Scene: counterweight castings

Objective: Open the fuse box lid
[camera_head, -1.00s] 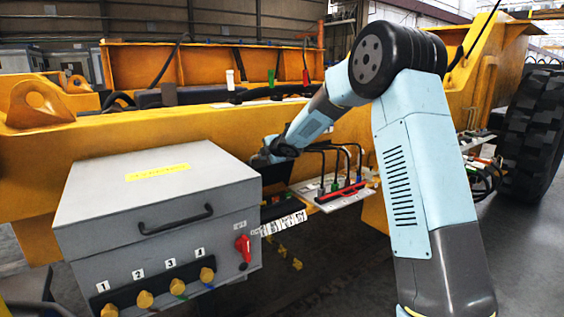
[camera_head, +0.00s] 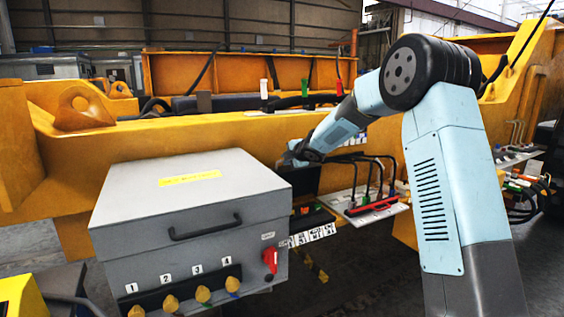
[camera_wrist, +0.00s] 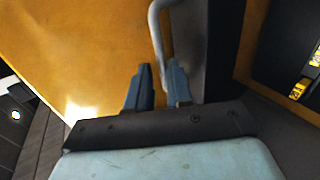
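The fuse box appears to be the small black box (camera_head: 308,214) just right of the large grey box in the head view, with coloured parts showing inside. Its dark lid (camera_head: 307,180) stands raised at the back. In the wrist view the lid is a dark panel (camera_wrist: 222,50) with a grey bar handle (camera_wrist: 156,30) beside it. My gripper (camera_wrist: 157,70) is at this handle, its two blue-grey fingers slightly apart. The bar's lower end lies close to the right finger, and a gap shows on the left. In the head view my gripper (camera_head: 292,160) is small and its fingers are unclear.
The large grey box (camera_head: 140,240) with a black handle and numbered yellow knobs stands at left. A red switch (camera_head: 270,261) is on its front. Right of the fuse box, black cables rise from a shelf (camera_head: 395,211) with a red bar. An orange beam (camera_head: 230,135) runs behind.

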